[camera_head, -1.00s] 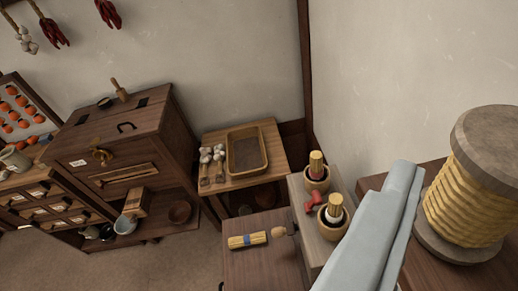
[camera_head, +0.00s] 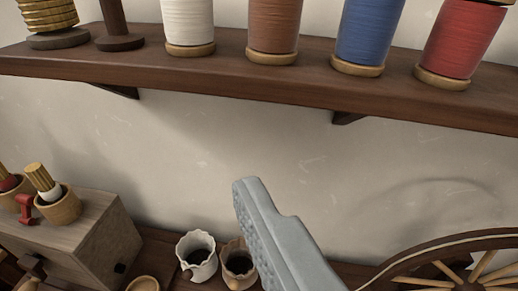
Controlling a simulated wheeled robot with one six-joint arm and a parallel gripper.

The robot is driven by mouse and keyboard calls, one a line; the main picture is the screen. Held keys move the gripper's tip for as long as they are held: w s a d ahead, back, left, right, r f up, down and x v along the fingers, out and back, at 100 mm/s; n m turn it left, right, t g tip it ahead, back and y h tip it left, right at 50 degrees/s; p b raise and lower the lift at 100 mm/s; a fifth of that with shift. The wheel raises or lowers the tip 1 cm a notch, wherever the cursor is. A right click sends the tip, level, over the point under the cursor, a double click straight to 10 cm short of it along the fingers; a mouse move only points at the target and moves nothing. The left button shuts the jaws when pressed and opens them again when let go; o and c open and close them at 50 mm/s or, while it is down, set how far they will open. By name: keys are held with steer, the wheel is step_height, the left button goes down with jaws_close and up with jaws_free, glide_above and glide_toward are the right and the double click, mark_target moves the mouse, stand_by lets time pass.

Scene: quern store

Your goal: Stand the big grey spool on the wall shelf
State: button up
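The wall shelf (camera_head: 225,77) runs across the top of the view. On it stand a yellow-wound spool (camera_head: 52,15), a bare dark spool (camera_head: 117,25), a white spool (camera_head: 188,22), a brown spool (camera_head: 273,27), a blue spool (camera_head: 366,30) and a red spool (camera_head: 459,40). Their tops are mostly cut off. No spool that is clearly the big grey one shows now. My gripper (camera_head: 262,215) is below the shelf, near the middle. Only a grey finger shape with a dimpled side shows, and nothing is seen held at its tip. Its opening is hidden.
A wooden block (camera_head: 88,241) with small pots is at lower left. A spoked wheel (camera_head: 455,266) is at lower right. Shelf brackets stick out under the shelf.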

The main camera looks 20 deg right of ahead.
steer(key=s+d+f+h, duration=0.1)
steer(key=s+d+f, duration=0.1)
steer(key=s+f, duration=0.5)
steer(key=s+d+f+m+t+h, duration=0.1)
steer(key=s+f, duration=0.7)
steer(key=f, duration=0.3)
steer(key=shift+s+d+f+t, duration=0.2)
steer(key=shift+s+d+t, duration=0.1)
steer(key=shift+d, duration=0.1)
